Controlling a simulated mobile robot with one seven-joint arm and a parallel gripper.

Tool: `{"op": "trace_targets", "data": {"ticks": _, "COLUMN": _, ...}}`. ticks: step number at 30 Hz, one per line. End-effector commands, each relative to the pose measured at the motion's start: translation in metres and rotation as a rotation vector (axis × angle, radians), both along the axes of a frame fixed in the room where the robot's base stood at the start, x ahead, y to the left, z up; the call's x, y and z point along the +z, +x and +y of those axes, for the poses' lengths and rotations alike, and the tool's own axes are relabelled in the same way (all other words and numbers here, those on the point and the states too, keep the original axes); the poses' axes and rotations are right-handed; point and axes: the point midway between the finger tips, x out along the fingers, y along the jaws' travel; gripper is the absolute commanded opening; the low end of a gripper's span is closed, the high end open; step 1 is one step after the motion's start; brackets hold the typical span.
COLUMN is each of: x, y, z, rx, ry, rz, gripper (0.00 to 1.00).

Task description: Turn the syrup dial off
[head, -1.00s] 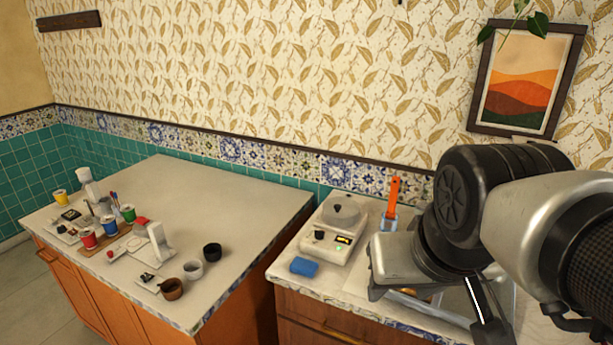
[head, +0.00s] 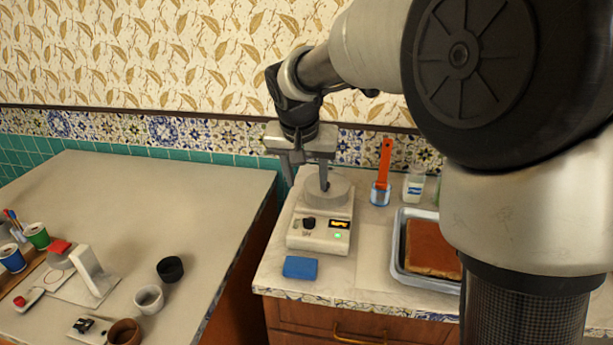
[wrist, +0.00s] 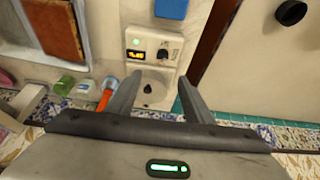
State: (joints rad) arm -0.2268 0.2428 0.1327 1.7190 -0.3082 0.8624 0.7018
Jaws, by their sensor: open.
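A white countertop appliance (head: 318,243) stands at the left end of the right counter. Its front panel has a black dial (head: 309,222), a lit amber display (head: 340,224) and a green light. A round grey pot (head: 345,190) with a dark knob sits on its top. The wrist view also shows the appliance upside down, with the dial (wrist: 163,55) beyond my fingers. My gripper (head: 307,180) is open and empty, pointing down over the pot, behind and above the dial. It is not touching the dial. I cannot read the dial's markings.
A blue sponge (head: 300,267) lies in front of the appliance. An orange-handled tool in a glass (head: 381,192), a jar (head: 415,184) and a tray (head: 398,262) with a brown slab stand to the right. A gap separates the left counter (head: 160,205), which holds cups.

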Motion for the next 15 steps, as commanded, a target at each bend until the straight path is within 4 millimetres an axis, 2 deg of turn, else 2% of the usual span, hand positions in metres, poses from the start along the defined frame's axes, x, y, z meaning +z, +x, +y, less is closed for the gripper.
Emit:
{"op": "trace_targets", "data": {"ticks": 3, "x": -0.010, "y": 0.007, "z": 0.007, "rx": -0.005, "ry": 0.002, "rz": 0.001, "gripper": 0.47}}
{"op": "trace_targets", "data": {"ticks": 8, "x": -0.022, "y": 0.013, "z": 0.006, "rx": -0.006, "ry": 0.003, "rz": 0.002, "gripper": 0.47}}
{"op": "trace_targets", "data": {"ticks": 15, "x": -0.067, "y": 0.029, "z": 0.002, "rx": -0.006, "ry": 0.002, "rz": 0.006, "gripper": 0.47}}
